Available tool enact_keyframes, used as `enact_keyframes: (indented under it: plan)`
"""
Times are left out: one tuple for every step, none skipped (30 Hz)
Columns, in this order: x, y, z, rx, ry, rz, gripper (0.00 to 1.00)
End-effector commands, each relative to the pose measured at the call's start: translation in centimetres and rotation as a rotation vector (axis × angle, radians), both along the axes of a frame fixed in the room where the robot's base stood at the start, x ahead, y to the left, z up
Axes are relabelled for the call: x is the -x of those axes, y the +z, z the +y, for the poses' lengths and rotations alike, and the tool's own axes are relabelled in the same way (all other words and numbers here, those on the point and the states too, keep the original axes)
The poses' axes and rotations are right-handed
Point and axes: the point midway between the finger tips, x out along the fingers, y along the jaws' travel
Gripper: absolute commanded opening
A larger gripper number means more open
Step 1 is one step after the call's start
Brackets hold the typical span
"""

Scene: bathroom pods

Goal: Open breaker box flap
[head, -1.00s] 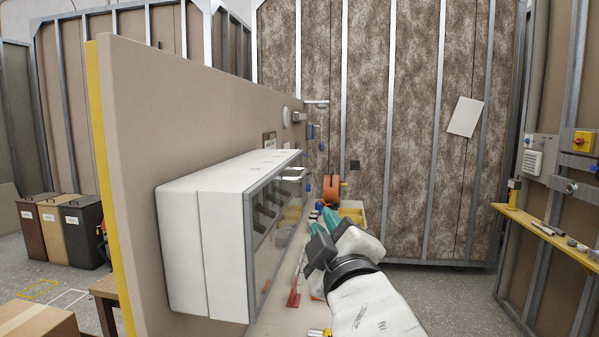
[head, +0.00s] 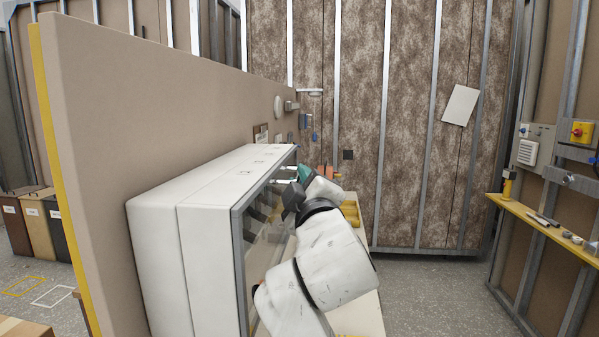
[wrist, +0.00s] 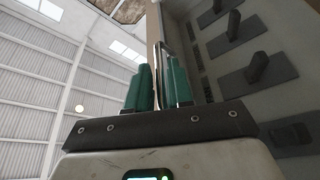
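The breaker box (head: 165,255) is a white box on the beige partition, with a grey-framed clear flap (head: 240,262) on its right face. The flap looks closed or nearly so in the head view. My gripper (head: 304,173) has green fingers and is at the far end of the box's front. In the wrist view, my gripper (wrist: 160,88) has its fingers on either side of a thin grey bar or frame edge (wrist: 160,40). I cannot tell whether they touch it. Dark breaker switches (wrist: 245,27) show close on the right. My arm hides part of the flap.
A narrow work surface (head: 368,310) with yellow bins (head: 352,212) lies beyond and below my arm. A yellow shelf (head: 540,222) with small tools is on the right wall. Grey floor (head: 430,290) is free between them.

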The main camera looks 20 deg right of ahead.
Motion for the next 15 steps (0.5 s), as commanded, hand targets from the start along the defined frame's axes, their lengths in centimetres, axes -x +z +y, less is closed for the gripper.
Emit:
enact_keyframes:
  plan:
    - [-0.6, 0.3, -0.1, 0.0, -0.001, 0.0, 0.21]
    - [-0.9, 0.3, -0.2, 0.0, -0.001, 0.0, 0.21]
    - [-1.2, 0.4, -0.2, 0.0, -0.001, 0.0, 0.21]
    - [-1.4, 0.4, -0.3, 0.0, 0.0, 0.0, 0.21]
    - [-1.6, 0.4, -0.3, 0.0, -0.001, 0.0, 0.21]
    - [-1.8, 0.4, -0.4, 0.0, -0.001, 0.0, 0.21]
    - [-1.9, 0.4, -0.4, 0.0, -0.001, 0.0, 0.21]
    - [-1.9, 0.5, -0.4, 0.0, -0.001, 0.0, 0.21]
    - [-2.0, 0.5, -0.4, 0.0, 0.0, 0.0, 0.21]
    - [-2.0, 0.5, -0.4, 0.0, 0.0, 0.0, 0.21]
    - [-2.0, 0.4, -0.4, -0.001, 0.0, 0.0, 0.21]
    - [-2.0, 0.4, -0.4, -0.001, 0.0, 0.0, 0.21]
    - [-2.0, 0.4, -0.4, -0.001, 0.0, 0.0, 0.21]
    - [-2.0, 0.4, -0.4, -0.001, 0.0, 0.0, 0.21]
    - [-2.0, 0.4, -0.4, -0.001, 0.0, 0.0, 0.21]
